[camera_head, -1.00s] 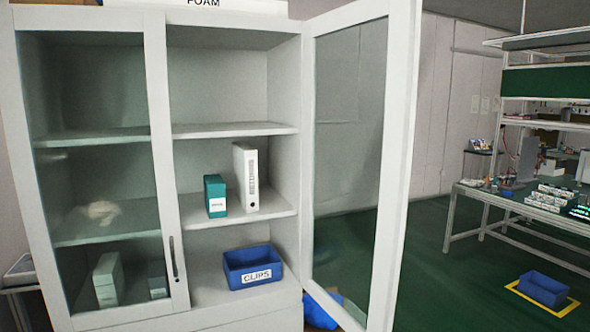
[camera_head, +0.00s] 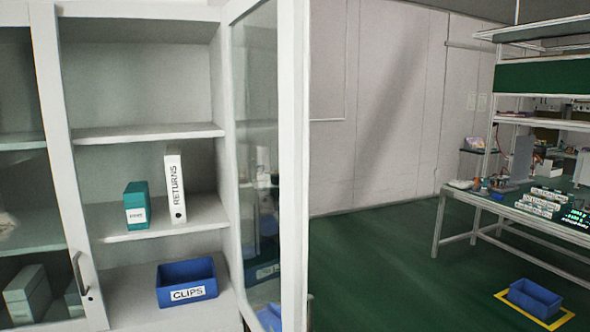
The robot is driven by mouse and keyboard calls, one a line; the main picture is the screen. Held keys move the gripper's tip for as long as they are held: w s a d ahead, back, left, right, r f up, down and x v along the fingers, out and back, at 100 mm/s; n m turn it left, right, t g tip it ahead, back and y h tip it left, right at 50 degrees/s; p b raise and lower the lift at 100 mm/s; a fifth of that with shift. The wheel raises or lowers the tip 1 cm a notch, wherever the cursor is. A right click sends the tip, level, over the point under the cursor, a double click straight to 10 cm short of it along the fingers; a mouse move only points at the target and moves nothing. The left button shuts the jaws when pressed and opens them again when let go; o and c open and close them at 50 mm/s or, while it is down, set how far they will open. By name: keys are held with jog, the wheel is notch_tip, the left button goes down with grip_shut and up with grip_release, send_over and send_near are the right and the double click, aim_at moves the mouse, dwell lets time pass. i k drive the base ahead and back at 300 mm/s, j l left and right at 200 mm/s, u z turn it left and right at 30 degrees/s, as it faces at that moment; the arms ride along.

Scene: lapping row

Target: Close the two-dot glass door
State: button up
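A white cabinet (camera_head: 150,131) fills the left of the head view. Its right glass door (camera_head: 255,150) stands open, swung out toward me and seen at a steep angle, with its white frame edge (camera_head: 294,170) nearest. The left glass door (camera_head: 28,200) is shut, with a dark handle (camera_head: 79,273) near its right edge. No dot marks show on either door, so I cannot tell which one is the two-dot door. The handle of the open door does not show. My gripper is not in view.
Inside are a teal box (camera_head: 136,205), a white RETURNS binder (camera_head: 174,187) and a blue CLIPS bin (camera_head: 186,283). Green floor (camera_head: 385,265) is clear right of the open door. A workbench (camera_head: 455,204) and a blue bin (camera_head: 535,298) on a yellow-marked square stand farther right.

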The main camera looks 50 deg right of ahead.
aim_at(293, 16)
jog(key=l, duration=0.9)
jog(key=k+l, duration=0.15)
jog(key=l, duration=0.8)
jog(key=k+z, duration=0.35)
jog(key=i+l, duration=0.05)
jog(key=i, duration=0.05)
